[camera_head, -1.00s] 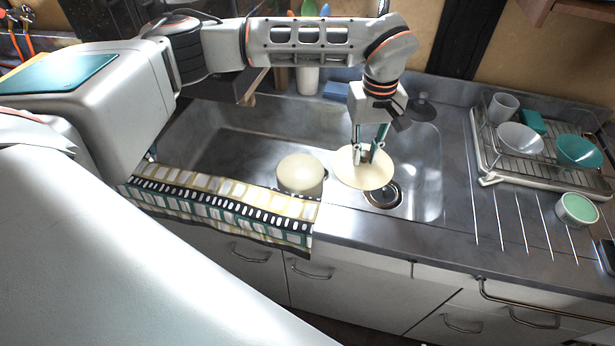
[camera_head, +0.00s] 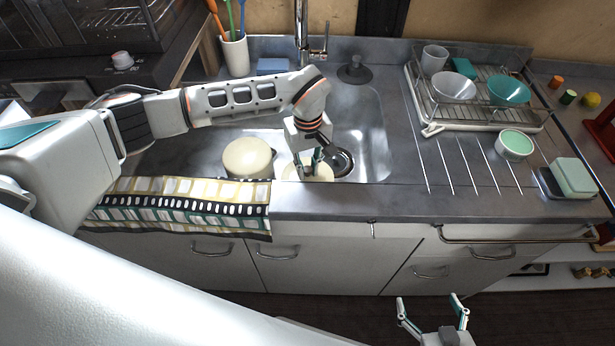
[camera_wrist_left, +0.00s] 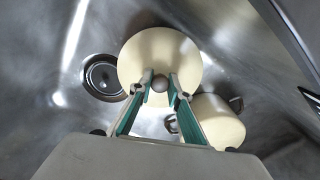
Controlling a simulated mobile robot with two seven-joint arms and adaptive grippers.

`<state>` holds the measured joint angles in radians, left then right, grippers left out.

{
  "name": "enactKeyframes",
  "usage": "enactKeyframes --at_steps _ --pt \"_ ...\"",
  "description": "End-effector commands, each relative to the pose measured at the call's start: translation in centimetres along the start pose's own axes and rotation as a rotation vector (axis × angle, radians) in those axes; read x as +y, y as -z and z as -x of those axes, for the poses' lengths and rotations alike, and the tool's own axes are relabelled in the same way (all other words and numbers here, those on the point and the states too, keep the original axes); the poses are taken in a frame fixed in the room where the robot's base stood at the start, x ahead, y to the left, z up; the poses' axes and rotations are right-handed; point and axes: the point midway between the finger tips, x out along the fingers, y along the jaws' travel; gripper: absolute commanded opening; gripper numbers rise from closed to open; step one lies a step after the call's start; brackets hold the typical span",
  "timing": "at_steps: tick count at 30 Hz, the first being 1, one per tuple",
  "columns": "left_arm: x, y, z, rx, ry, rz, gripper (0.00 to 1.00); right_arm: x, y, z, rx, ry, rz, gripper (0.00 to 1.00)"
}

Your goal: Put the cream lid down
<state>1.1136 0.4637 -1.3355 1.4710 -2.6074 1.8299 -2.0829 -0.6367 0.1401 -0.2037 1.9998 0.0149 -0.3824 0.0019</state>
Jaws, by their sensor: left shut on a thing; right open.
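The cream lid (camera_head: 318,174) is a round disc in the sink, between the cream pot (camera_head: 248,157) and the drain (camera_head: 340,162). My left gripper (camera_head: 312,160) is above it, with its fingers shut on the lid's small grey knob (camera_wrist_left: 160,84). The left wrist view shows the lid (camera_wrist_left: 160,52) beside the drain (camera_wrist_left: 103,77) and the pot (camera_wrist_left: 218,118). I cannot tell whether the lid touches the sink floor. The sink's front edge hides part of it. My right gripper (camera_head: 434,316) is open and empty, low in front of the cabinets.
A patterned towel (camera_head: 180,207) hangs over the sink's front edge. The faucet (camera_head: 302,35) stands behind the sink. A dish rack (camera_head: 440,122) with bowls is at right, beside a green bowl (camera_head: 515,145) on the counter.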

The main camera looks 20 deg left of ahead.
Motion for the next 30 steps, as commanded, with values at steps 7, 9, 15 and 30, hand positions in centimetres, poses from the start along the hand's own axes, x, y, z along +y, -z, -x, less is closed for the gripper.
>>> enactKeyframes --at_steps 7,9,15,30 --pt "-0.1 -0.2 -3.5 -0.005 0.003 0.002 0.0 -0.1 -0.6 -0.3 -0.004 0.0 0.003 0.81" --pt "-0.1 -0.1 -4.0 -0.003 0.002 0.002 0.0 -0.1 -0.7 -0.3 -0.006 0.0 0.005 0.81" --pt "0.0 0.0 -4.0 -0.001 0.0 0.0 0.0 0.0 -0.5 -0.3 -0.004 -0.001 0.006 0.81" --pt "-0.1 -0.1 -4.4 -0.001 0.002 0.001 0.34 0.0 -0.6 -0.3 -0.005 -0.002 0.006 0.81"
